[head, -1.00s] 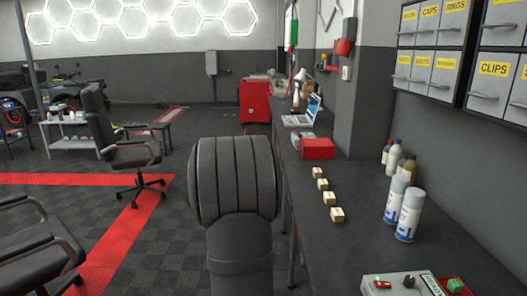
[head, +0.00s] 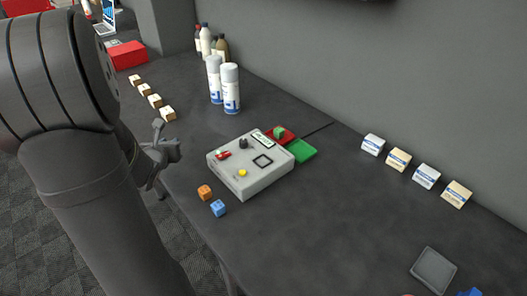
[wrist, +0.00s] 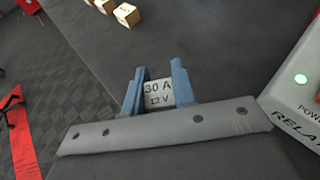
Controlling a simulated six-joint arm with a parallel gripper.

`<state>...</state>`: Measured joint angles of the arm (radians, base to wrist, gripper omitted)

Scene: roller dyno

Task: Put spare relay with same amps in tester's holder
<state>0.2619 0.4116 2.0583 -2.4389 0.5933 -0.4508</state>
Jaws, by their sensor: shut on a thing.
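In the wrist view my gripper (wrist: 157,80) is shut on a pale grey relay (wrist: 158,98) marked "30 A 12 V", held between its two blue fingers. In the head view my gripper (head: 166,148) is at the bench's front edge, left of the tester; the relay is not distinct there. The grey relay tester (head: 225,172) lies flat on the bench. Its top has a dark square outline (head: 263,161), a yellow button, a red part, a black knob and a label too small to read. A green block (head: 279,132) is on a red pad (head: 291,138) behind it.
A green pad (head: 303,151) adjoins the tester. An orange cube (head: 204,192) and a blue cube (head: 218,208) lie in front. Spray cans (head: 231,90) stand behind. Several small boxes (head: 426,176) line the wall; a grey tray (head: 433,270) is at lower right. The bench between is clear.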

